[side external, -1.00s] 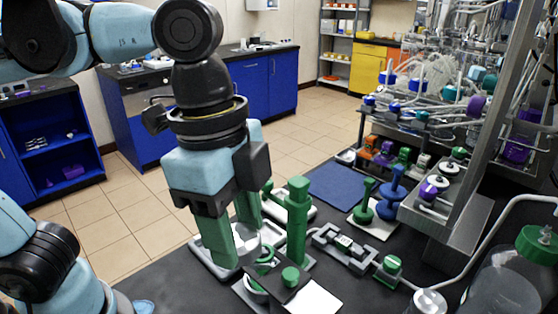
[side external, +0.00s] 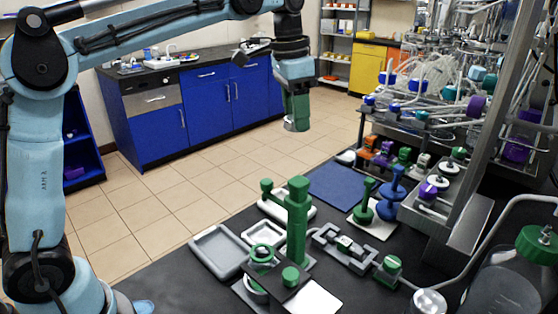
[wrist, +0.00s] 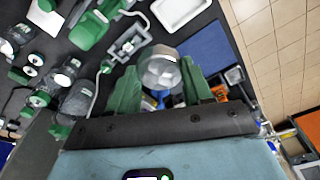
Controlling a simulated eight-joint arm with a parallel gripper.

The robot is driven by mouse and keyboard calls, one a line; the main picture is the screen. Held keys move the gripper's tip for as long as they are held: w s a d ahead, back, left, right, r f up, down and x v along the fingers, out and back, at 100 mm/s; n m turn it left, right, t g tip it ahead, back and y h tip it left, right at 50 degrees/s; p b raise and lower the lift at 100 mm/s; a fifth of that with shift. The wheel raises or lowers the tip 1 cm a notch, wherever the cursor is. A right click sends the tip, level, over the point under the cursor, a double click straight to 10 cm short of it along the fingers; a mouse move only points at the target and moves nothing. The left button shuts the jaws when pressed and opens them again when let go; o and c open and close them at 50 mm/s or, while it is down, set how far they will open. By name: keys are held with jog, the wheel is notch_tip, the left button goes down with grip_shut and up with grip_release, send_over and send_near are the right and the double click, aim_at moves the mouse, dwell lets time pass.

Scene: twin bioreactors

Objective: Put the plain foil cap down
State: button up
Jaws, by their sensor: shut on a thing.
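My gripper (side external: 298,108) has green fingers and is shut on the plain foil cap (side external: 291,126), a small silvery cup. It holds the cap high above the bench, near the blue cabinets in the picture. In the wrist view the foil cap (wrist: 160,68) is a shiny faceted round piece between the two green fingers. The fingers partly hide its sides.
An empty grey tray (side external: 205,241) and a smaller pale tray (side external: 253,239) lie on the dark bench. A green post (side external: 297,225) stands beside them. A blue mat (side external: 335,188) is clear. Glassware and a metal frame (side external: 480,130) crowd the right side.

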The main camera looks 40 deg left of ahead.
jog(key=w+a+f+n, duration=0.1)
jog(key=w+a, duration=0.2)
jog(key=a, duration=0.3)
jog(key=f, duration=2.4)
jog(key=shift+d+f, duration=0.15)
jog(key=shift+d, duration=0.25)
jog(key=shift+f, duration=0.15)
jog(key=o, duration=1)
jog(key=r, duration=0.4)
jog(key=s+r, duration=0.1)
jog(key=r, duration=0.7)
jog(key=shift+s+a+r, duration=0.15)
jog(key=shift+s+a, duration=0.05)
jog(key=shift+a, duration=0.05)
